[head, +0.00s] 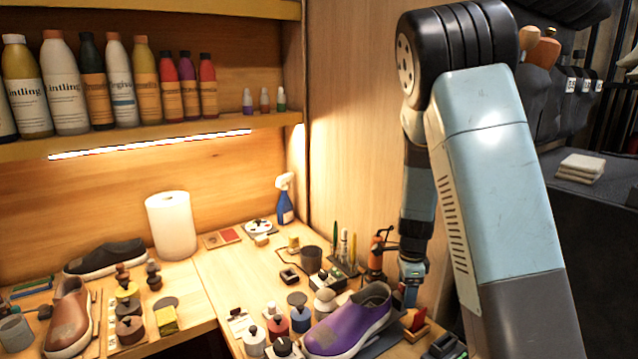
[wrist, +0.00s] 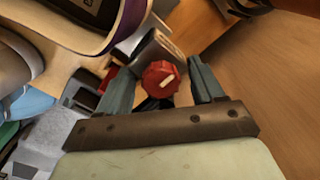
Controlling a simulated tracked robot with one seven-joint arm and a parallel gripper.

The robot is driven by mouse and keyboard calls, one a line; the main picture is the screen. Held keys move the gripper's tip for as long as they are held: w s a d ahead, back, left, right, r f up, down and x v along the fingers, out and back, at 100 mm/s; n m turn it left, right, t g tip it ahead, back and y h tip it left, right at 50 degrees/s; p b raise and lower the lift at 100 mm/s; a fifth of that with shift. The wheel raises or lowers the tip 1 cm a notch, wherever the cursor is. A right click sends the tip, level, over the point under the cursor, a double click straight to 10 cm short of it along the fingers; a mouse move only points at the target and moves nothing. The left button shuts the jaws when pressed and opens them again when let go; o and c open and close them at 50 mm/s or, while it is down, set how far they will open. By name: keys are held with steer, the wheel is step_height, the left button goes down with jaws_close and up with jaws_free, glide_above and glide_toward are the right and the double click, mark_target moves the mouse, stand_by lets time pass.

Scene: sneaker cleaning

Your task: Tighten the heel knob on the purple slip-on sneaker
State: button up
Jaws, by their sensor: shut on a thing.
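The purple slip-on sneaker (head: 345,325) sits at the front of the bench, its heel end toward my gripper (head: 411,291). In the wrist view a purple-trimmed edge of the sneaker (wrist: 132,18) with its pale sole is at the upper left. The red heel knob (wrist: 160,79) has a pale mark on its face and sits on the end of a grey block just beyond the sole. My gripper (wrist: 163,88) has one finger on each side of the knob and is shut on it. In the head view the knob cannot be made out clearly.
Several small bottles and jars (head: 277,328) crowd the bench left of the sneaker. A brown shoe (head: 68,318) and a dark shoe (head: 105,257) lie farther left. A paper roll (head: 171,225) and a spray bottle (head: 285,200) stand behind. Bare wood (wrist: 265,85) shows right of my gripper.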

steer(key=shift+w+a+r+m, duration=0.15)
steer(key=shift+w+a+m, duration=0.15)
steer(key=shift+a, duration=0.2)
steer(key=shift+o, duration=0.2)
steer(key=shift+a+m, duration=0.1)
steer(key=shift+m, duration=1)
steer(key=shift+d+m, duration=0.25)
steer(key=shift+m, duration=0.65)
steer(key=shift+d+m, duration=0.1)
steer(key=shift+m, duration=0.2)
steer(key=m, duration=0.3)
steer(key=shift+m, duration=0.3)
steer(key=shift+c, duration=0.8)
